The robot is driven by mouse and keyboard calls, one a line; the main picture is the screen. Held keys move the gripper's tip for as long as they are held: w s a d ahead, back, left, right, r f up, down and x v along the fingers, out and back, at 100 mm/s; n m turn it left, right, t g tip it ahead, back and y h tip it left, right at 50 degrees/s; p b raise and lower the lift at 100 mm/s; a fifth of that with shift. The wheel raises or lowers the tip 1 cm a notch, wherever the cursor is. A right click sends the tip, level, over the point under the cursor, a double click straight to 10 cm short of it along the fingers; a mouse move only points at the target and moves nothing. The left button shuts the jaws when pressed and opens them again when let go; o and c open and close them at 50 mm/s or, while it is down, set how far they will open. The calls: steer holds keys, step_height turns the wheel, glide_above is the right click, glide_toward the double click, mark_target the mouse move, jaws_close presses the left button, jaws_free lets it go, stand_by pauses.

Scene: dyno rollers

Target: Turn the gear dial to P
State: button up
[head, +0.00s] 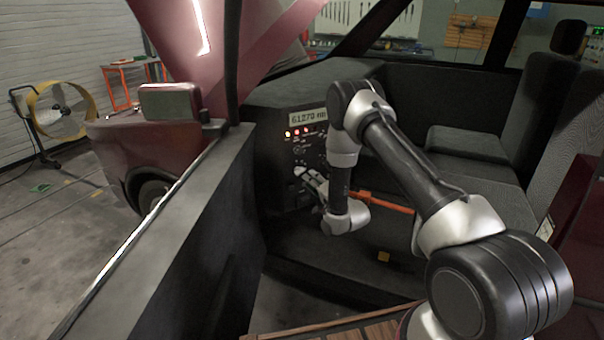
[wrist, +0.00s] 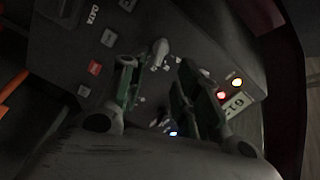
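A dark control panel (head: 290,150) stands in the car's footwell, with a display above and lit lamps below it. My gripper (head: 313,184) is in front of the panel and covers part of it. In the wrist view my gripper (wrist: 157,68) is open, with its two fingers apart. A pale grey knob (wrist: 160,50), perhaps the gear dial, shows between the fingertips, closer to the left finger. I cannot tell whether either finger touches it. The dial's letters, including P, are not readable, and its setting cannot be told.
The panel also holds several buttons, one of them red (wrist: 95,68), and small switches. An orange bar (head: 385,201) is beside my wrist in the head view. The car's door (head: 165,245) stands at the left and a seat (head: 480,185) at the right.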

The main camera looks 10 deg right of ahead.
mark_target(302, 172)
steer(key=x, duration=0.7)
steer(key=shift+w, duration=0.15)
jaws_close()
